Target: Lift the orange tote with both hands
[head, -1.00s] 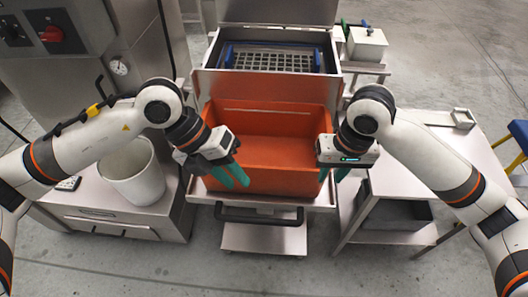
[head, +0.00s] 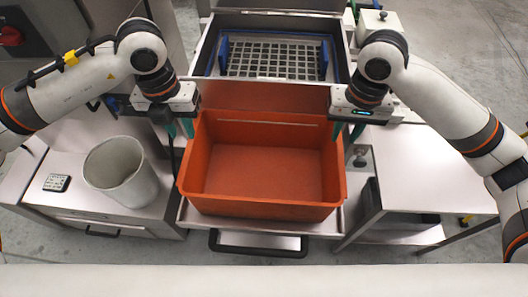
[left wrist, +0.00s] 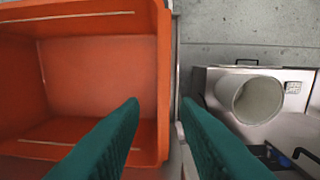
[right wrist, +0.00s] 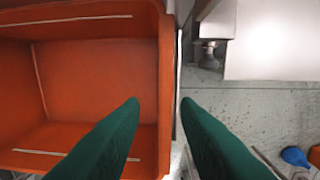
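The orange tote (head: 262,209) is open and empty and sits on a metal shelf (head: 190,217) in the middle of the head view. My left gripper (head: 181,130) is open at its left side; in the left wrist view the tote's rim (left wrist: 163,75) runs between the two green fingers. My right gripper (head: 347,132) is open at its right side; in the right wrist view the rim (right wrist: 166,75) likewise runs between the fingers. Neither gripper is closed on the tote. How far the fingertips reach below the rim is unclear.
A steel bin with a grid (head: 275,58) stands behind the tote. A white bucket (head: 121,174) stands on a cabinet at left. A metal side table (head: 420,175) is at right. A dark handle (head: 258,246) runs below the tote's front.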

